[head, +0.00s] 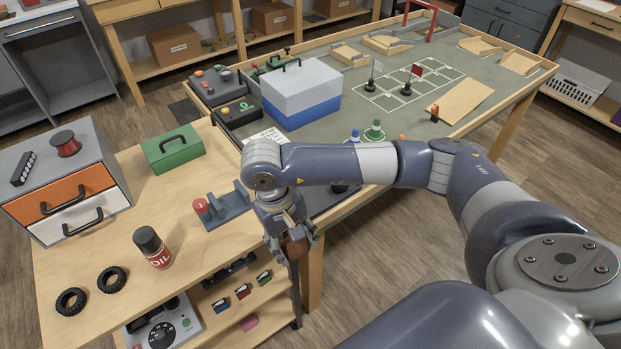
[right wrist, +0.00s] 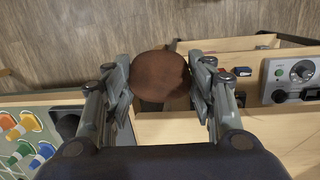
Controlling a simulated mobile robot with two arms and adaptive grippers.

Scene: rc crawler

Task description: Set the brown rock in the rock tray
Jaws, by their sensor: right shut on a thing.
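The brown rock (head: 296,247) is between the fingers of my right gripper (head: 290,238), in the air by the right edge of the wooden workbench (head: 190,215). In the right wrist view the rock (right wrist: 160,76) is round and dark brown, with a finger of the gripper (right wrist: 161,82) pressed on each side. The jaws are shut on it. I cannot make out the rock tray for certain; my right arm covers part of the green table's near edge. My left gripper is not in view.
The workbench holds an oil can (head: 153,248), tires (head: 112,279), a green box (head: 174,149) and a grey stand (head: 227,207). Its lower shelf holds small coloured items (head: 243,291). The green table (head: 340,118) carries a blue-and-white box (head: 300,95) and cones (head: 374,131).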

